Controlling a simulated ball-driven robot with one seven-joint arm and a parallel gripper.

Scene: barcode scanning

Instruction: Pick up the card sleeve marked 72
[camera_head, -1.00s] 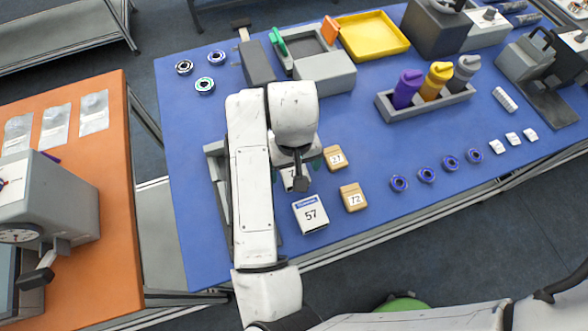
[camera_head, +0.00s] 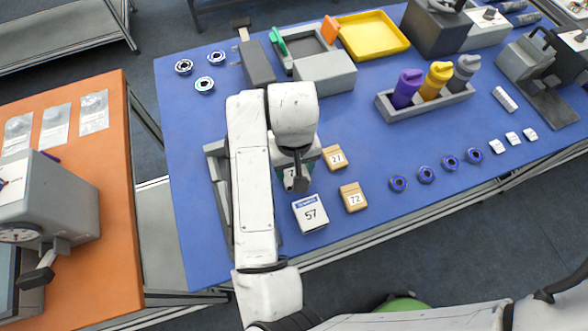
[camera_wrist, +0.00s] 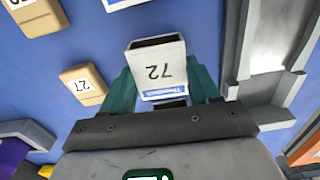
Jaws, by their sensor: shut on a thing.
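The card sleeve marked 72 (camera_wrist: 157,70) is a white box with a blue band and an open dark end. It sits between the green fingers of my gripper (camera_wrist: 162,88), which is shut on it. In the head view my gripper (camera_head: 297,174) is at the left part of the blue table, and my arm hides most of the sleeve. I cannot tell whether the sleeve touches the table.
A white sleeve marked 57 (camera_head: 310,214) lies just in front. A brown box marked 72 (camera_head: 353,198) and a brown box marked 27 (camera_head: 335,158) are to the right. A grey tray (camera_wrist: 270,60) is close beside the sleeve.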

